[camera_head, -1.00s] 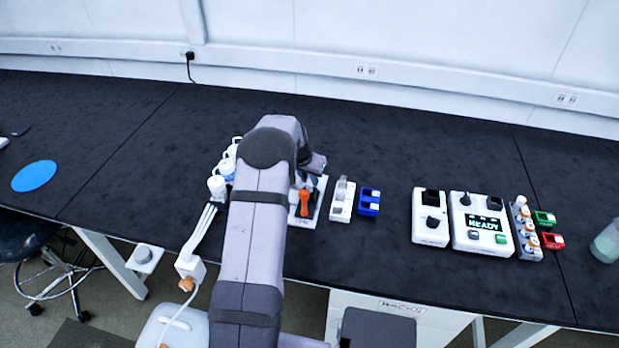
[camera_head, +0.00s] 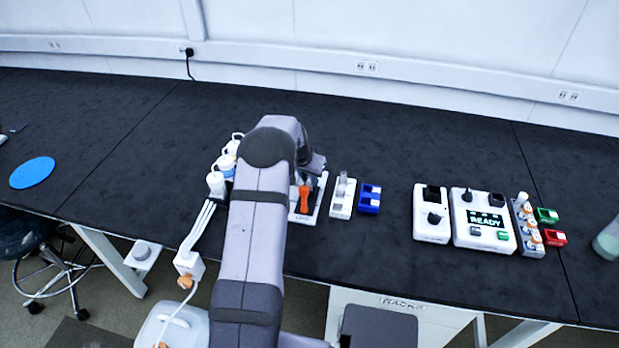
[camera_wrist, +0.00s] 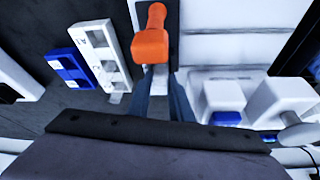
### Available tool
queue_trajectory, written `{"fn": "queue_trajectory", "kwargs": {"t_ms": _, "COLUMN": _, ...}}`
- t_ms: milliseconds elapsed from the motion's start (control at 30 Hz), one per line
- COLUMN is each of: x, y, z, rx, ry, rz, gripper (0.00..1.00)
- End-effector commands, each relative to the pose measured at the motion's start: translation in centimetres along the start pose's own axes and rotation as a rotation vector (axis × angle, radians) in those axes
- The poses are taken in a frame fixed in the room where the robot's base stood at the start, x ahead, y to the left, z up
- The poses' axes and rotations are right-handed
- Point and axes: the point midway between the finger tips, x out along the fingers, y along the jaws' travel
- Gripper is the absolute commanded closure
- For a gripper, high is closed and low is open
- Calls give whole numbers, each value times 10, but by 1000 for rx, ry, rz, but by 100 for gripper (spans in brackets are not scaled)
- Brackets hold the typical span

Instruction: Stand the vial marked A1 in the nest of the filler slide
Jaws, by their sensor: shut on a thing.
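My gripper (camera_wrist: 163,92) points down over the filler slide, its two dark fingers close together on a small pale thing that looks like a vial (camera_wrist: 160,78). Most of the vial is hidden and I cannot read a mark on it. The orange handle (camera_wrist: 150,42) of the filler slide (camera_head: 320,196) is just beyond the fingertips in the wrist view. It also shows in the head view (camera_head: 305,199), right of my arm. The nest is hidden, and I cannot tell whether the vial touches it.
A white rack (camera_head: 342,200) with a clear vial at its far end stands right of the slide, with a blue block (camera_head: 369,199) beside it. White bottles (camera_head: 216,184) stand left of my arm. Farther right is a white unit reading READY (camera_head: 483,220). Bench behind is clear.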

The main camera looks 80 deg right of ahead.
Motion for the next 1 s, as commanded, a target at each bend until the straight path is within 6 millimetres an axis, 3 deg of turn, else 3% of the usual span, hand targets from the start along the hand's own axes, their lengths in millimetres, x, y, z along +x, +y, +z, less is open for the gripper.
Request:
{"fn": "queue_trajectory", "kwargs": {"t_ms": 500, "x": 3, "y": 0, "z": 1, "rx": 0, "ry": 0, "rz": 0, "gripper": 100}}
{"fn": "queue_trajectory", "kwargs": {"t_ms": 533, "x": 3, "y": 0, "z": 1, "rx": 0, "ry": 0, "rz": 0, "gripper": 76}}
{"fn": "queue_trajectory", "kwargs": {"t_ms": 600, "x": 3, "y": 0, "z": 1, "rx": 0, "ry": 0, "rz": 0, "gripper": 60}}
{"fn": "queue_trajectory", "kwargs": {"t_ms": 1000, "x": 1, "y": 0, "z": 0, "rx": 0, "ry": 0, "rz": 0, "gripper": 59}}
